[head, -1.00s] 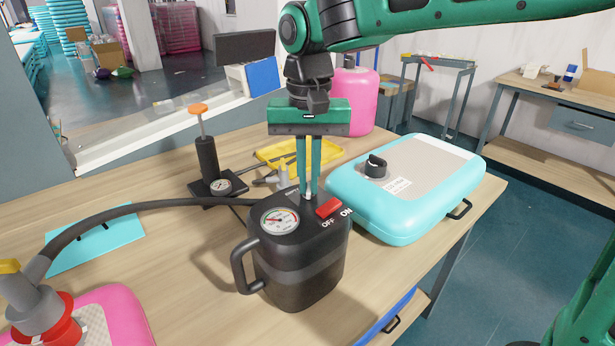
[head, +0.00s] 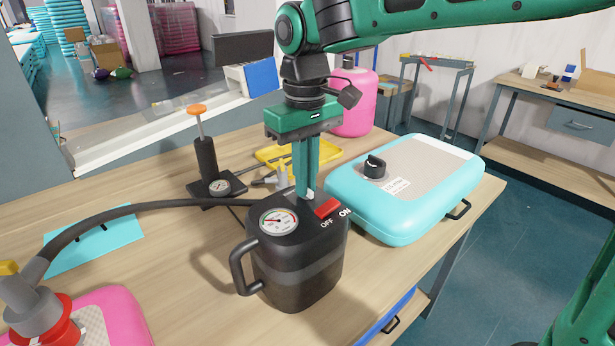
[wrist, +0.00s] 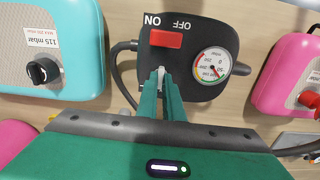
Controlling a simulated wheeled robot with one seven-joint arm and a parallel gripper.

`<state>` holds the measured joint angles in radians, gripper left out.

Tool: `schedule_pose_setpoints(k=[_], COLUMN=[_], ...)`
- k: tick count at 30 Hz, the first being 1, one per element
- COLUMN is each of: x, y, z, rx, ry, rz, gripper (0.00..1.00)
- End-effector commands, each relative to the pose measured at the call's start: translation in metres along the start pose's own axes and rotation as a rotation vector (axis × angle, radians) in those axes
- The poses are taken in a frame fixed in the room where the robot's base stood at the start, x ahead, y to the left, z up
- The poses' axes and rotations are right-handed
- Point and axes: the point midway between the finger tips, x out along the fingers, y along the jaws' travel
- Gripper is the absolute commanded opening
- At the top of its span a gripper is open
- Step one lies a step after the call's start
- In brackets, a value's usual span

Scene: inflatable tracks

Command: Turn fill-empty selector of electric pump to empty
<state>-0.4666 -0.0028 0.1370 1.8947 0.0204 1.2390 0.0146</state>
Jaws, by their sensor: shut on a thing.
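The electric pump (head: 300,262) is a black jug-like body with a side handle, standing on the wooden table. Its top carries a round gauge (head: 278,221) and a red switch (head: 327,207) beside OFF and ON labels. The wrist view also shows the gauge (wrist: 212,64) and red switch (wrist: 166,39). My gripper (head: 307,194) points down at the pump's top, behind the switch, with its fingers close together. It is shut on the small light grey selector (wrist: 159,71), which is mostly hidden between the fingertips. Its exact setting cannot be read.
A turquoise inflatable (head: 420,213) with a black valve knob lies close right of the pump. A black hose (head: 150,207) runs left to a pink inflatable (head: 115,315). A hand pump (head: 207,165) and yellow tray (head: 270,155) stand behind.

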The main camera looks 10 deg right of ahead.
Motion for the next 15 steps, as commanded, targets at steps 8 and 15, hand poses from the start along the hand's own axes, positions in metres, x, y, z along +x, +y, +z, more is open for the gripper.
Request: schedule_pose_setpoints(k=[8,15], x=[-0.0001,-0.0002], y=[0.0003,-0.0002], z=[0.0003,0.0003], rx=[-0.261,-0.469], ry=[-0.001,0.0], rz=[0.0,0.0], gripper=[0.0,0.0])
